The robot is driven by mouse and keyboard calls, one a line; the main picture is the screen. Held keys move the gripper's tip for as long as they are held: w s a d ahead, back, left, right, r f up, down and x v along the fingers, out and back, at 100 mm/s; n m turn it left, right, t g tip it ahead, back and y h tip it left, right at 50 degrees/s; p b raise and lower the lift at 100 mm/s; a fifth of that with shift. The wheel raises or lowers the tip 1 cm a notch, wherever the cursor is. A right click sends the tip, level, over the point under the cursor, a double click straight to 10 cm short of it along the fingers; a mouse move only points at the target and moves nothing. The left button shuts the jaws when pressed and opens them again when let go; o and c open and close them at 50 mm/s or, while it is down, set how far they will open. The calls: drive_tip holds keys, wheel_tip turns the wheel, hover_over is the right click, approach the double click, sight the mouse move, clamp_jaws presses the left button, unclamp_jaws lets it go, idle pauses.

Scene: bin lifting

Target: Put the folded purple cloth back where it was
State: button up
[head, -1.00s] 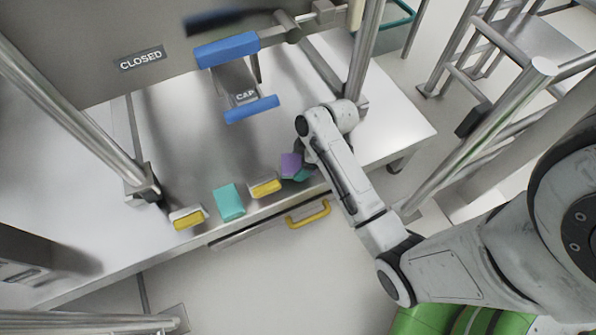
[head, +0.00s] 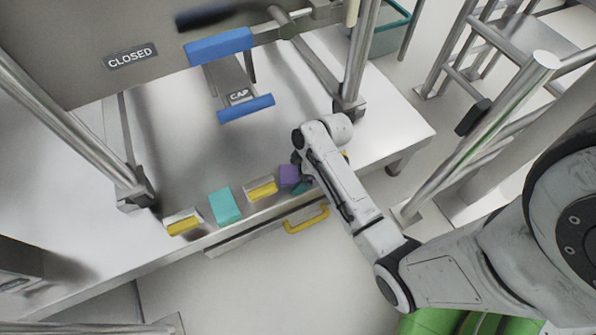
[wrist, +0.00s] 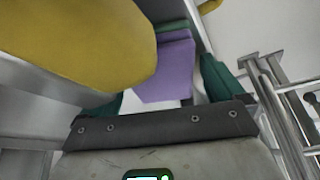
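The folded purple cloth (head: 289,177) is at the front edge of the steel work surface, at the right end of a row of small blocks or cloths. My gripper (wrist: 163,85) is at the cloth, reaching it from the right in the head view. In the head view my wrist hides most of the fingers. Whether the cloth's underside touches the surface cannot be told.
A yellow-faced block (head: 262,190) sits just left of the purple cloth, then a teal cloth (head: 225,206) and another yellow-faced block (head: 183,222). A yellow handle (head: 306,219) juts from the front below. A large yellow shape (wrist: 80,45) fills the wrist view's upper left. Metal posts flank the surface.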

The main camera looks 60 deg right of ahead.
drive_tip(key=shift+o, duration=0.2)
drive_tip(key=p+v, duration=0.5)
drive_tip(key=v, duration=0.7)
drive_tip(key=s+a+r+m+g+h, duration=0.1)
drive_tip(key=s+a+r+m, duration=0.1)
drive_tip(key=a, duration=0.5)
drive_tip(key=s+a+r+m+g+h, duration=0.1)
drive_tip(key=s+a+r+m, duration=0.1)
drive_tip(key=s+a+m, duration=0.3)
drive_tip(key=shift+s+a+g+h, duration=0.4)
drive_tip(key=shift+s+a, duration=0.7)
drive_tip(key=shift+s, duration=0.15)
